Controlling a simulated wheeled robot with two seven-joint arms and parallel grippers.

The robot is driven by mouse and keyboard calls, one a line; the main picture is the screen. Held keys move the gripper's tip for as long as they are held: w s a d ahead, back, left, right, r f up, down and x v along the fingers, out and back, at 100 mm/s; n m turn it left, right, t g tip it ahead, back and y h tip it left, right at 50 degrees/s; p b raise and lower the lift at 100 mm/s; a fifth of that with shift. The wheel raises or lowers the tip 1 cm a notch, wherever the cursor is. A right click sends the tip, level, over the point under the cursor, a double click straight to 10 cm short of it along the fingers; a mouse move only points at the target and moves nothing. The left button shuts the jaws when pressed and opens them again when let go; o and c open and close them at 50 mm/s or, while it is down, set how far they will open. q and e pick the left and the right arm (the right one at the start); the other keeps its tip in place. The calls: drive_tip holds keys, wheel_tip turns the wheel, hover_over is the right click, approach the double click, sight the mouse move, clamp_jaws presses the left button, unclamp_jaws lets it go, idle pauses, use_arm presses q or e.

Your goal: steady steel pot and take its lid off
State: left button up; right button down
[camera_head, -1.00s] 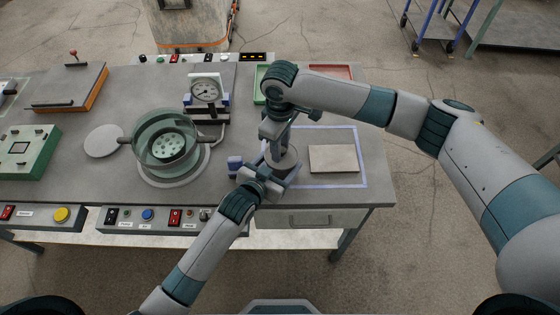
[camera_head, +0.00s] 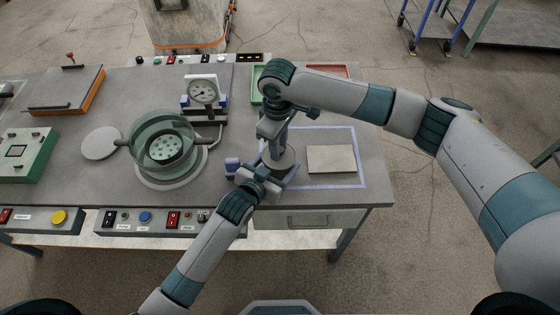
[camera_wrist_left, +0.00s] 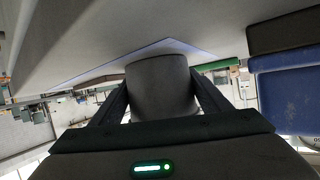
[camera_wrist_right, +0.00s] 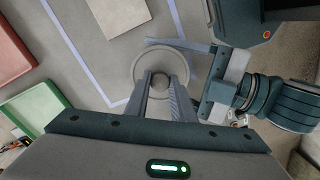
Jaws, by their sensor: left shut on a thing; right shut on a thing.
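The small grey steel pot (camera_head: 279,169) stands upright on the bench, inside the blue-outlined area. My left gripper (camera_head: 270,175) is shut on the pot's body from the front; the left wrist view shows the pot wall (camera_wrist_left: 161,88) between the two fingers. The round lid (camera_wrist_right: 143,71) seems to sit on the pot, seen from above in the right wrist view. My right gripper (camera_wrist_right: 159,82) points down over the lid's middle, shut on its knob, which lies between the fingertips. In the head view my right gripper (camera_head: 278,146) hides much of the lid.
A beige flat plate (camera_head: 331,159) lies right of the pot. A greenish glass vessel (camera_head: 163,145) and a dial gauge (camera_head: 204,93) stand to the left. Green (camera_head: 257,86) and red (camera_head: 340,72) trays are behind. A small blue block (camera_head: 232,165) is close left of the pot.

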use_arm(q)
drive_tip(key=shift+s+a+f, duration=0.1)
drive_tip(key=shift+s+f, duration=0.05)
drive_tip(key=shift+f, duration=0.2)
use_arm(e)
drive_tip(key=shift+r, duration=2.35)
use_arm(q)
drive_tip(key=o, duration=1.4)
drive_tip(key=shift+o, duration=0.2)
drive_tip(key=shift+r, duration=0.1)
drive_tip(key=shift+r, duration=0.15)
drive_tip(key=b+v, duration=0.2)
drive_tip(key=v, duration=0.9)
drive_tip(key=shift+s+a+r, duration=0.1)
drive_tip(key=shift+s+a, duration=0.05)
drive_tip(key=shift+s, duration=0.15)
use_arm(e)
wheel_tip(320, 180, down, 2)
drive_tip(key=shift+f, duration=0.15)
